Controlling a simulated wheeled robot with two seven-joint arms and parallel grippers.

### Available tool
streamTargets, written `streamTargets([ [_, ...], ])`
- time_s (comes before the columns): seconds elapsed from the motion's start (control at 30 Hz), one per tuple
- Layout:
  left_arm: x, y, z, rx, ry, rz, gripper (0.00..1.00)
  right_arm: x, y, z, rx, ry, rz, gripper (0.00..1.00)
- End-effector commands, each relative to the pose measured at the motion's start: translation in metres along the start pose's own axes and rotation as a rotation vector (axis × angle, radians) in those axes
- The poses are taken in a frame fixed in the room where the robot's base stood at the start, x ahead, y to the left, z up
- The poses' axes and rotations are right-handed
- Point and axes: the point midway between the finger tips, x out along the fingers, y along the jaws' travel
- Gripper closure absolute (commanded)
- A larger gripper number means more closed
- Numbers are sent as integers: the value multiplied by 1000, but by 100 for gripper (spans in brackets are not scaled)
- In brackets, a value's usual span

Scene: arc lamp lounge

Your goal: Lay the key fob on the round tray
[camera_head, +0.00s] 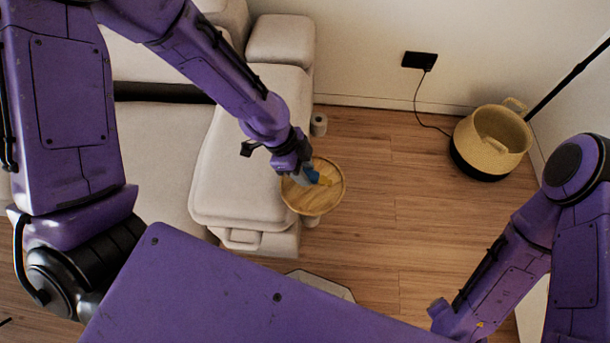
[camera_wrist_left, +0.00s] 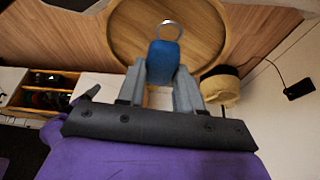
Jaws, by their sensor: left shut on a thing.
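The blue key fob (camera_wrist_left: 163,58) with a metal ring is between the fingers of my left gripper (camera_wrist_left: 160,77), which is shut on it. In the head view, my left gripper (camera_head: 305,179) is at the round wooden tray (camera_head: 332,197), with the blue fob (camera_head: 312,174) showing at its fingertips. The round tray (camera_wrist_left: 212,35) lies behind the fob in the left wrist view. I cannot tell whether the fob touches the tray.
A pale sofa (camera_head: 245,160) stands left of the tray. A woven basket (camera_head: 490,140) stands at the right by the wall, near a black outlet (camera_head: 419,60) with a cord. The wooden floor (camera_head: 390,210) between tray and basket is clear.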

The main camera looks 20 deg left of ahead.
Motion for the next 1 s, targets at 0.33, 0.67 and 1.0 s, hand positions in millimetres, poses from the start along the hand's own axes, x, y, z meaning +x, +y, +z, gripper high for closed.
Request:
streamTargets([
  [0.33, 36, -6, 13, 1, -1, -1, 95, 2, 0, 1, 0, 0, 0, 40],
  [0.67, 38, -6, 14, -1, -1, -1, 39, 4, 0, 2, 0, 0, 0, 40],
  [1.0, 32, -6, 12, 1, -1, -2, 39, 1, 0, 0, 0, 0, 0, 40],
])
